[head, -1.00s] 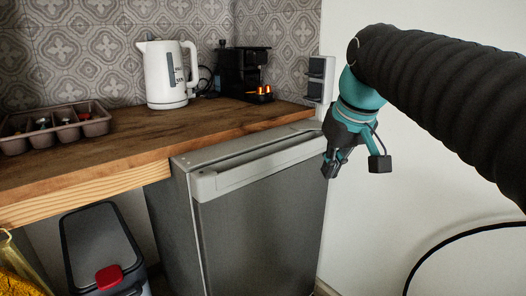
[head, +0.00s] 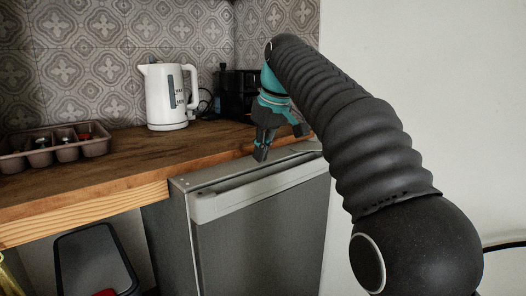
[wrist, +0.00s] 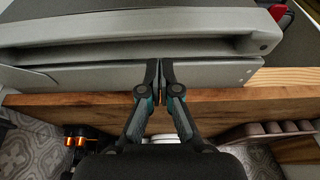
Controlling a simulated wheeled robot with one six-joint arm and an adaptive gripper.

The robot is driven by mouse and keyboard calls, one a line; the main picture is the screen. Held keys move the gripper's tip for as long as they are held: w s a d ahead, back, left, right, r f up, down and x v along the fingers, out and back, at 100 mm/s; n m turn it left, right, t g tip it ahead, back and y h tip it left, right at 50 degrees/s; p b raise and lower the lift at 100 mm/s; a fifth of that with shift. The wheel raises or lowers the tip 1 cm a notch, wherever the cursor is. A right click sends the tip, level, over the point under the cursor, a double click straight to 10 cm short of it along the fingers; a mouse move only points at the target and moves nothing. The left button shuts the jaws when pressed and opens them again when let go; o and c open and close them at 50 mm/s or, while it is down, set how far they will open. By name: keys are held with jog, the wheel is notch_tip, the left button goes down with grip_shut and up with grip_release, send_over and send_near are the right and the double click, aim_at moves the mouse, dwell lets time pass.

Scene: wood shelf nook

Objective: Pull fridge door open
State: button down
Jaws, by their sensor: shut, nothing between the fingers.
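The fridge (head: 250,245) is a low grey unit under the wooden counter, and its door looks closed. A pale handle strip (head: 213,204) with a long recess runs along the door's top edge. In the wrist view the handle strip (wrist: 130,47) lies across the top of the picture. My gripper (head: 260,155) is over the fridge's top, just behind the handle strip. In the wrist view its fingers (wrist: 160,65) are together and empty, with tips over the pale top panel (wrist: 75,77). I cannot tell whether the tips touch it.
The wooden counter (head: 110,175) holds a white kettle (head: 165,97), a black coffee machine (head: 232,95) and a brown compartment tray (head: 96,146). A dark bin (head: 95,262) stands below left. A white wall (head: 425,100) bounds the right side.

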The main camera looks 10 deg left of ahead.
aim_at(256, 172)
jog(key=b+x, duration=0.1)
jog(key=x, duration=0.5)
jog(key=shift+a+f, duration=0.1)
jog(key=shift+f, duration=0.1)
